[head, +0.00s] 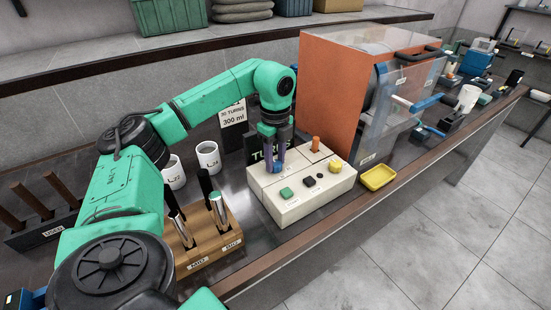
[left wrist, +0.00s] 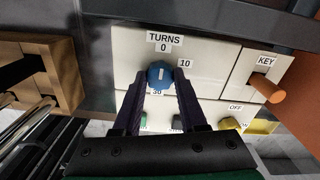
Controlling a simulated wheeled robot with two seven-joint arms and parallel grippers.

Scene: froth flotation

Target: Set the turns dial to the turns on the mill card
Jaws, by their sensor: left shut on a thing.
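The blue turns dial (left wrist: 160,74) sits on a cream control box (head: 317,202), below a TURNS label with 0 above the dial and 10 to its right. The number under it is partly hidden. A white mark on the dial runs roughly up and down, towards the 0. My left gripper (head: 275,163) points down at the box and is shut on the dial; in the left wrist view its dark fingers (left wrist: 161,80) flank the dial. The mill card (head: 233,114) stands behind; it appears to read 30 TURNS, 300 ml. My right gripper is not in view.
The box also bears an orange key knob (head: 315,144), a yellow switch (head: 335,166), and green (head: 286,193) and black buttons. A wooden tool rack (head: 205,246) and white mugs (head: 208,157) stand left. An orange mill housing (head: 333,95) and yellow tray (head: 377,177) are right.

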